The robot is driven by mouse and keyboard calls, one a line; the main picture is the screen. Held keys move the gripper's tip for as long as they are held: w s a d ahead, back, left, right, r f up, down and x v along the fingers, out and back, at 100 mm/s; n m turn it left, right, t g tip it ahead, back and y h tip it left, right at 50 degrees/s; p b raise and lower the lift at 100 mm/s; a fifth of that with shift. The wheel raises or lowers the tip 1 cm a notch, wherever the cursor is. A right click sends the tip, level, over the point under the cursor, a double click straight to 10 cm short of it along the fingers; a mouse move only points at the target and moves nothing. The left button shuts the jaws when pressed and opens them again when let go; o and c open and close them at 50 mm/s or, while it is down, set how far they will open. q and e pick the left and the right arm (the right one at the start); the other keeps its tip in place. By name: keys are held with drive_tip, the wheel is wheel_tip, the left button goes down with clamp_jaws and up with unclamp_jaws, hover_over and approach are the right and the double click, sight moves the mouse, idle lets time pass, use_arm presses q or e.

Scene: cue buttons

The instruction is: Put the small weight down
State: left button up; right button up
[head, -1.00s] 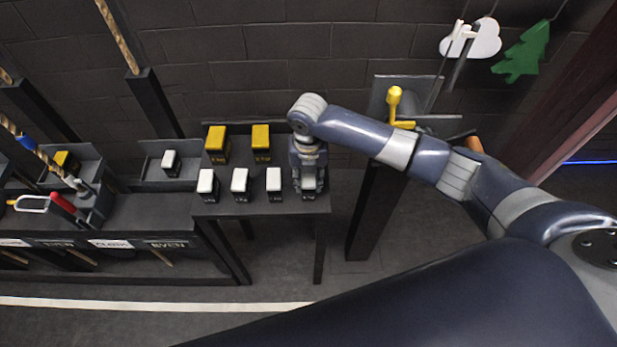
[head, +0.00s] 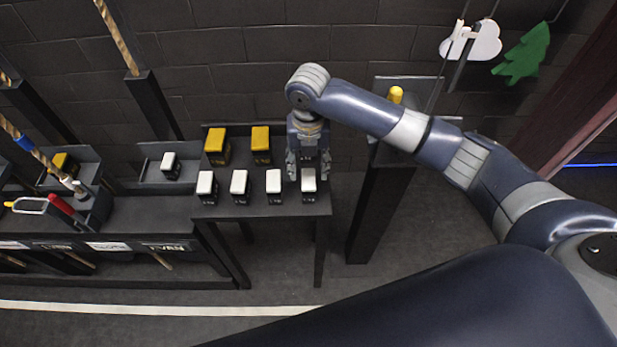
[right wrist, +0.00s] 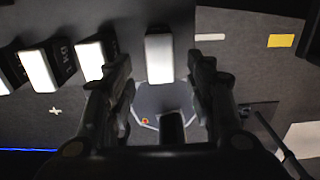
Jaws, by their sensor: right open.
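A small white-topped weight (head: 309,183) stands upright on the dark table (head: 260,208) at the right end of the front row. My right gripper (head: 308,172) is open above and just behind it, with nothing between the fingers. In the right wrist view the open right gripper (right wrist: 160,90) shows from behind, and a white weight top (right wrist: 160,58) lies beyond the fingertips, between their lines. Other white-topped weights (head: 273,184) stand to its left. My left gripper is not in view.
Two yellow-topped weights (head: 261,142) stand in the back row. Another white-topped weight (head: 170,164) sits in a tray to the left. A yellow handle (head: 396,95) on a post stands right of the table, behind my right arm.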

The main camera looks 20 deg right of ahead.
sight(308, 179)
drive_tip(key=shift+r, duration=2.65)
